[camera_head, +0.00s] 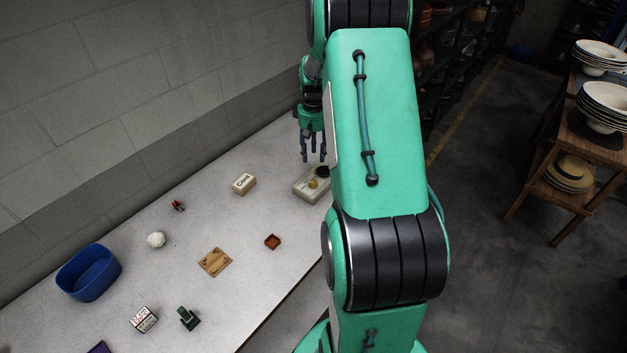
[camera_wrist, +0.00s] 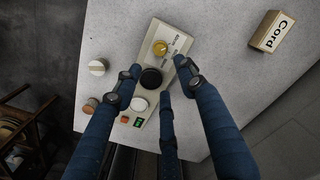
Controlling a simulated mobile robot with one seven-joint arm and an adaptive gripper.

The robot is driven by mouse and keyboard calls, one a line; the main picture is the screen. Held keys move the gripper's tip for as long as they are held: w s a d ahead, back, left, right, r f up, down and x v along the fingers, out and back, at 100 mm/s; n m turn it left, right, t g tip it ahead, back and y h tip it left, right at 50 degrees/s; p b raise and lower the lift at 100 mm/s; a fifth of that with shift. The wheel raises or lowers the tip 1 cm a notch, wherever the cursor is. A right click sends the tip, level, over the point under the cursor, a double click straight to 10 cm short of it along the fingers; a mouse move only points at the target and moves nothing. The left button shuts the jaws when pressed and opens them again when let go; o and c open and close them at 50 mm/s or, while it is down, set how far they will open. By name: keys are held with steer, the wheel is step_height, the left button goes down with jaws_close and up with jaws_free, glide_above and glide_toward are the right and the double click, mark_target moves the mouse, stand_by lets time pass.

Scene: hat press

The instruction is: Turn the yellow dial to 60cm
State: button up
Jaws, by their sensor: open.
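The yellow dial (camera_wrist: 160,47) sits near the far end of a beige control panel (camera_wrist: 151,92) in the wrist view, with small printed labels beside it that are too small to read. The panel also carries a black round knob, a white round part and a small green display. In the head view the yellow dial (camera_head: 313,184) shows on the panel (camera_head: 304,192), partly hidden by my arm. My gripper (camera_head: 313,158) hangs above the panel, its fingers apart and empty. In the wrist view its blue fingers (camera_wrist: 158,85) reach over the panel, short of the dial.
A box marked "Cord" (camera_head: 243,183) lies left of the panel. A wall runs behind.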

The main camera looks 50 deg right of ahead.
mark_target(313, 182)
steer(key=shift+f, duration=0.15)
step_height(313, 182, down, 14)
steer(key=shift+r+b, duration=0.25)
steer(key=shift+b, duration=0.8)
jaws_close()
